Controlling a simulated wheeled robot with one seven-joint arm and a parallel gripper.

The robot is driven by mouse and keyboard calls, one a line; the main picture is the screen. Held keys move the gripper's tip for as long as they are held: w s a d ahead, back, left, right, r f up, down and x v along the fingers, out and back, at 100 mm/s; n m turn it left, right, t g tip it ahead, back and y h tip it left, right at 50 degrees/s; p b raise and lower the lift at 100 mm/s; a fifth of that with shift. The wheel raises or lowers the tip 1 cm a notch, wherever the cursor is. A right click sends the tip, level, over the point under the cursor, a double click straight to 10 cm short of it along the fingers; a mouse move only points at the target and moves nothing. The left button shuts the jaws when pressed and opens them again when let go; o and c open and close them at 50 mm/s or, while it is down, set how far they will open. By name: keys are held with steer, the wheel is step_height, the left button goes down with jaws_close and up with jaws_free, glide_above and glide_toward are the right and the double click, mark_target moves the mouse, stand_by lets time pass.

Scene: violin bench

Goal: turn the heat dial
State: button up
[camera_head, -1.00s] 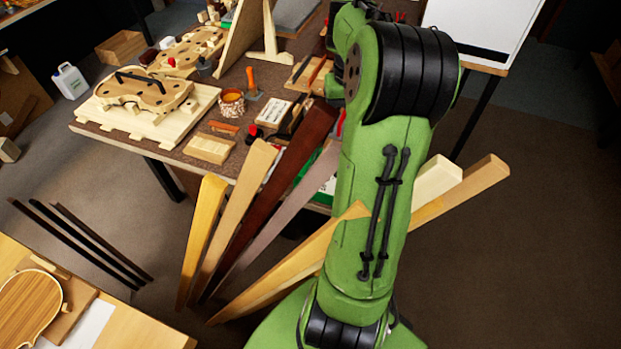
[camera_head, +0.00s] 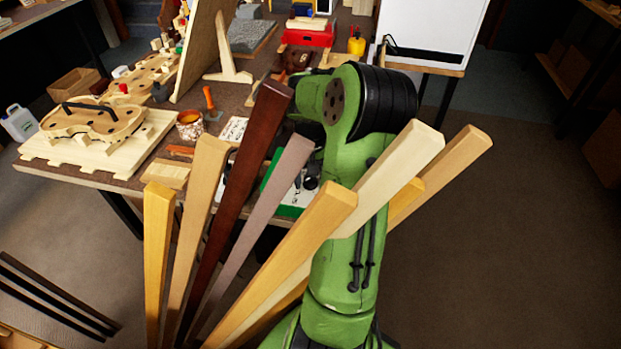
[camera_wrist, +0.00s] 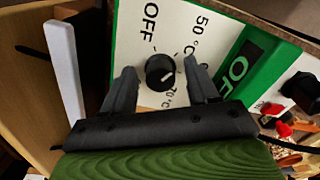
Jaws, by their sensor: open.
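The heat dial (camera_wrist: 160,72) is a round black knob with a white pointer mark, on a white panel (camera_wrist: 182,22) printed with OFF, 50 °C and 70 °C. The mark points toward the lower right, near the 70 °C print. My gripper (camera_wrist: 162,74) is open, with one dark finger on each side of the dial. A gap shows between each finger and the knob; I cannot tell the depth. In the head view my gripper is hidden behind my arm and wooden pieces. A green and white item (camera_head: 287,211) there may be the same unit.
A green strip (camera_wrist: 246,66) and a second black knob (camera_wrist: 301,90) lie right of the dial. A pale upright bar (camera_wrist: 65,70) is at left. In the head view, several long wooden pieces (camera_head: 196,200) stand before the bench (camera_head: 122,185). A violin body (camera_head: 95,122) lies on it.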

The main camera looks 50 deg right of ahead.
steer(key=c, duration=1)
steer(key=shift+c, duration=0.2)
steer(key=m+p, duration=0.2)
steer(key=m, duration=0.4)
steer(key=shift+w+r, duration=0.1)
steer(key=m+p, duration=0.1)
steer(key=m, duration=0.4)
steer(key=shift+m, duration=0.3)
steer(key=o, duration=1)
